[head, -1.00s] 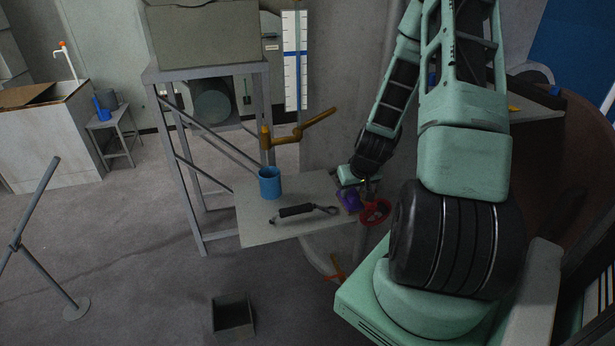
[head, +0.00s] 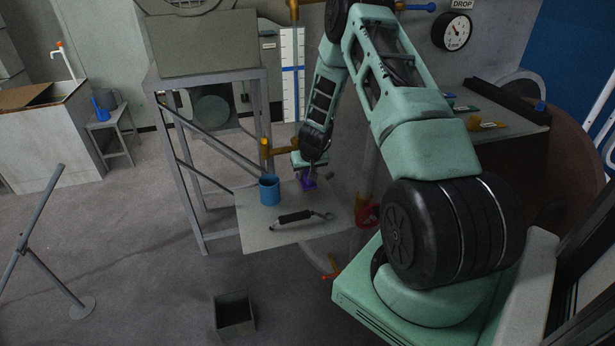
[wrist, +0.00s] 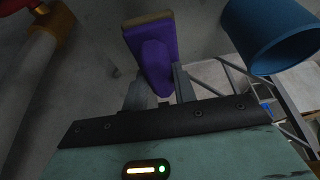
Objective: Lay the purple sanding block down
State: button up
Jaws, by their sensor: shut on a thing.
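The purple sanding block (head: 308,184) is at my gripper (head: 309,175), over the back part of the small grey table (head: 262,233). In the wrist view the purple block (wrist: 152,56) has a tan strip along its far end. My gripper (wrist: 160,88) is shut on its near end in that view. I cannot tell whether the block touches the tabletop.
A blue cup (head: 269,190) stands on the table left of the block; it also shows in the wrist view (wrist: 270,35). A black-handled tool (head: 296,216) lies nearer the front. A red valve wheel (head: 367,214) is at the table's right. An open box (head: 234,316) is on the floor.

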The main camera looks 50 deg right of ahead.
jog(key=shift+s+f+p, duration=0.15)
jog(key=shift+f+p, duration=0.2)
jog(key=shift+f, duration=1.15)
jog(key=shift+f, duration=0.1)
jog(key=o, duration=0.9)
